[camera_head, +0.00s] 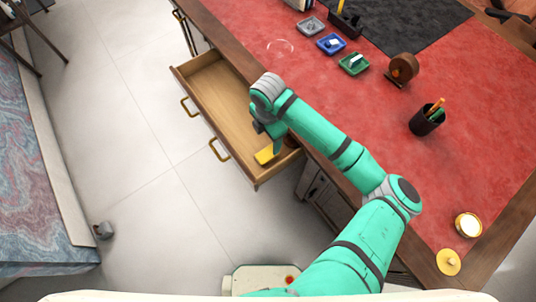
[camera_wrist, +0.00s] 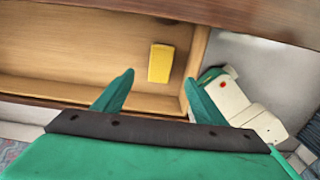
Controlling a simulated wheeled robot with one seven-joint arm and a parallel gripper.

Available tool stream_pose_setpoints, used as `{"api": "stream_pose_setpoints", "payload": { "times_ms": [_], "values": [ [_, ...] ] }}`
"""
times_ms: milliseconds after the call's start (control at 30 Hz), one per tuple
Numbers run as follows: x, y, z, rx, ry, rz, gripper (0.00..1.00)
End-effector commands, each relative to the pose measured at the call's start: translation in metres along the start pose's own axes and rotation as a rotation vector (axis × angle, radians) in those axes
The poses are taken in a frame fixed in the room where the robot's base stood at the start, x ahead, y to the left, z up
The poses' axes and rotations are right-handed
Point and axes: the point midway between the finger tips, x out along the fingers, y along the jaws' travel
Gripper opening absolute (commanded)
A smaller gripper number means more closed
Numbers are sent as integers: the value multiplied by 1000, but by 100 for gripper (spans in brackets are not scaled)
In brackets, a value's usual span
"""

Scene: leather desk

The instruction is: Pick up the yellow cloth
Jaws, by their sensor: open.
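The yellow cloth (camera_head: 265,155) is a small folded block near the right end of the open drawer (camera_head: 221,110). It also shows in the wrist view (camera_wrist: 160,63), lying on the drawer floor near the side wall. My gripper (camera_head: 276,143) is over that end of the drawer in the head view, partly hidden by my own arm. In the wrist view, its two green fingers (camera_wrist: 155,97) are spread apart and empty. The cloth lies beyond the fingertips, between their lines and a little toward the right finger.
The drawer's wooden walls stand close around the cloth, and the desk edge (camera_wrist: 220,14) runs along its far side. The red desk top (camera_head: 350,100) holds small trays (camera_head: 331,43), a tape roll (camera_head: 403,69) and a pen cup (camera_head: 427,119). The rest of the drawer looks empty.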

Motion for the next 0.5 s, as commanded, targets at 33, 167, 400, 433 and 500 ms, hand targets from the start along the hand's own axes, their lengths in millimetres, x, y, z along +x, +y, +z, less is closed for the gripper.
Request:
{"api": "stream_pose_setpoints", "payload": {
  "times_ms": [33, 167, 400, 433, 500],
  "values": [
    [3, 0, -1, -2, 1, -2, 65],
    [18, -1, -1, 0, 2, -4, 65],
    [51, -1, 0, 2, 1, -1, 65],
    [53, -1, 0, 2, 1, -1, 65],
    [56, -1, 0, 2, 1, -1, 65]
  ]
}}
